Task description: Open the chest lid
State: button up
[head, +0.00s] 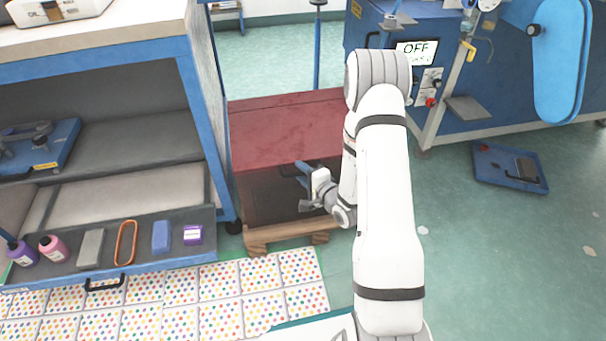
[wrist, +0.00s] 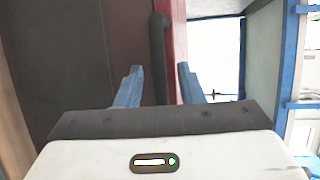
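The chest (head: 265,200) is a dark brown box with a red lid (head: 285,125), standing in the middle of the head view. The lid lies flat and closed. My gripper (head: 301,173) is in front of the chest, near the lid's front edge. In the wrist view, its two blue fingers (wrist: 159,68) are apart. A dark bar-like handle (wrist: 159,45) runs along the red lid's edge and lies in line with the gap between the fingers. I cannot tell whether either finger touches it. My arm hides the chest's right side in the head view.
The chest rests on a wooden pallet (head: 285,233). A blue-framed workbench (head: 185,75) stands close on its left, with an open drawer (head: 140,250) holding several items. A blue machine (head: 490,70) is at the back right. A blue tray (head: 500,178) lies on the clear floor at right.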

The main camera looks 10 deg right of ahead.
grip_shut()
dwell(0.4)
jog(key=shift+r, duration=0.1)
